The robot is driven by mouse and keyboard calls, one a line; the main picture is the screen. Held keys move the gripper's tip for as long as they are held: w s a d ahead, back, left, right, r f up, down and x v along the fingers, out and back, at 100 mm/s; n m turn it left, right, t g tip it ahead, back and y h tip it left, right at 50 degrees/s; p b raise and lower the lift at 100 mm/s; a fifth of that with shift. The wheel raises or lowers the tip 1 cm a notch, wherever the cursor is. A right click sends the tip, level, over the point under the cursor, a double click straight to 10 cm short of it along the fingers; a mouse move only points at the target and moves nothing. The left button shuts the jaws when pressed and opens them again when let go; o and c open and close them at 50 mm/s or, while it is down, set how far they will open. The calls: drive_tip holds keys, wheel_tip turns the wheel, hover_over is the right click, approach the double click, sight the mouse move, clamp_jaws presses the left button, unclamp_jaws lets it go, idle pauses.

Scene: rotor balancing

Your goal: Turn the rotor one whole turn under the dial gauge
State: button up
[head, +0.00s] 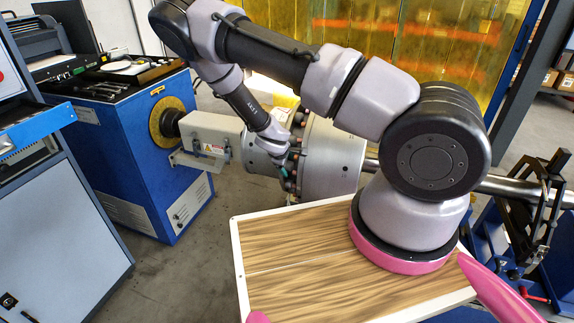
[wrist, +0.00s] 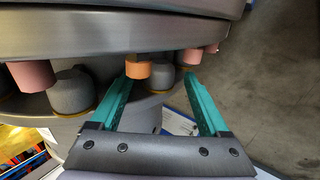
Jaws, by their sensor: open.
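The rotor (head: 338,160) is a large grey metal body with a thick shaft (head: 510,188) running out to the right in the head view. Its flange face carries a ring of pegs. In the wrist view the rotor's edge (wrist: 110,35) fills the top, with an orange peg (wrist: 138,69), pinkish pegs (wrist: 32,76) and grey pegs (wrist: 75,90). My gripper (wrist: 160,78) is open with two green fingers, close to the pegs. The orange peg is near the left fingertip; I cannot tell whether they touch. In the head view my gripper (head: 286,174) is partly hidden at the flange. I cannot make out the dial gauge.
A blue drive cabinet (head: 185,210) with a yellow ring stands left of the rotor. A black support (head: 548,205) stands by the shaft at the right. A wood-topped panel (head: 290,290) is in front, and a grey cabinet (head: 60,225) is at the far left.

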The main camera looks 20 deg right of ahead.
drive_tip(key=v, duration=1)
drive_tip(key=shift+s+r, duration=0.25)
drive_tip(key=shift+r, duration=0.05)
drive_tip(key=shift+a, duration=0.1)
